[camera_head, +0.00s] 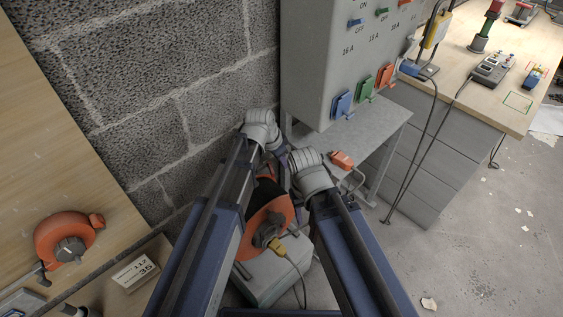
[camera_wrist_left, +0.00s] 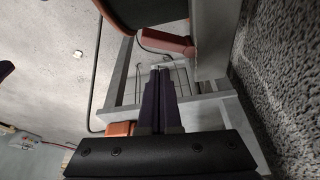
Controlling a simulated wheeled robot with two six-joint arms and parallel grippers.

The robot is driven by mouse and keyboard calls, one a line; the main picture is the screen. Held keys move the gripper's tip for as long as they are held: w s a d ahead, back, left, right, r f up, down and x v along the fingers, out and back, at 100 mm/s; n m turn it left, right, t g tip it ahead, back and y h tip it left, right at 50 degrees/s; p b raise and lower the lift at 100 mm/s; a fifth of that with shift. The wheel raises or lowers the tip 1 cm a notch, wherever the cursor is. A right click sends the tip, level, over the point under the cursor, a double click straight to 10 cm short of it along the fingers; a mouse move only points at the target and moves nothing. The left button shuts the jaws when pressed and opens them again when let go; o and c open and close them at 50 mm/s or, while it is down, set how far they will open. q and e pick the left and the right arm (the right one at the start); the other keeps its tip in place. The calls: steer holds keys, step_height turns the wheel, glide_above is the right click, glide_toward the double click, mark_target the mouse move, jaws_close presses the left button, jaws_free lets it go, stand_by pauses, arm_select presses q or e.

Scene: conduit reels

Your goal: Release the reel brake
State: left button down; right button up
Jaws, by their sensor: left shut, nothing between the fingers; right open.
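The orange cable reel (camera_head: 268,222) stands low between my two arms, with a dark hub and a yellow plug (camera_head: 276,245) on its face. My arms cover part of it. My left gripper (camera_head: 279,150) is at the reel's upper side, near the wall. Its dark fingers (camera_wrist_left: 160,98) are shut and empty in the left wrist view. My right gripper (camera_head: 300,160) is just right of and below it, open, its fingertips mostly hidden. In the left wrist view a red-brown bar (camera_wrist_left: 168,42) lies beyond the fingertips. I cannot make out the brake for certain.
A grey switch cabinet (camera_head: 322,60) with blue, green and orange sockets is above right. A low grey bench (camera_head: 370,125) stands under it, with an orange connector (camera_head: 342,160). A block wall (camera_head: 160,100) is close on the left. A wooden workbench (camera_head: 460,70) is at right.

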arm_select(q)
step_height(320, 180, up, 9)
steer(key=p, duration=0.9)
steer(key=shift+r, duration=0.2)
arm_select(e)
step_height(320, 180, up, 9)
steer(key=d, duration=0.1)
steer(key=shift+r, duration=0.2)
arm_select(q)
steer(key=s+a+r+n+g+y+p, duration=0.1)
steer(key=s+r+n+y+p, duration=0.1)
steer(key=s, duration=0.7)
steer(key=s+a+r+n+g+y+p, duration=0.1)
steer(key=s+a+r+n+y+p, duration=0.1)
steer(key=s+r+n+p, duration=0.2)
steer(key=s+r+p, duration=0.1)
steer(key=s+p, duration=0.2)
steer(key=s, duration=0.2)
steer(key=shift+s+a+r+n, duration=0.25)
steer(key=shift+a+r+n, duration=0.05)
steer(key=shift+r+n, duration=0.1)
arm_select(e)
step_height(320, 180, up, 9)
arm_select(q)
steer(key=c, duration=1.6)
jaws_free()
arm_select(e)
steer(key=shift+f, duration=0.1)
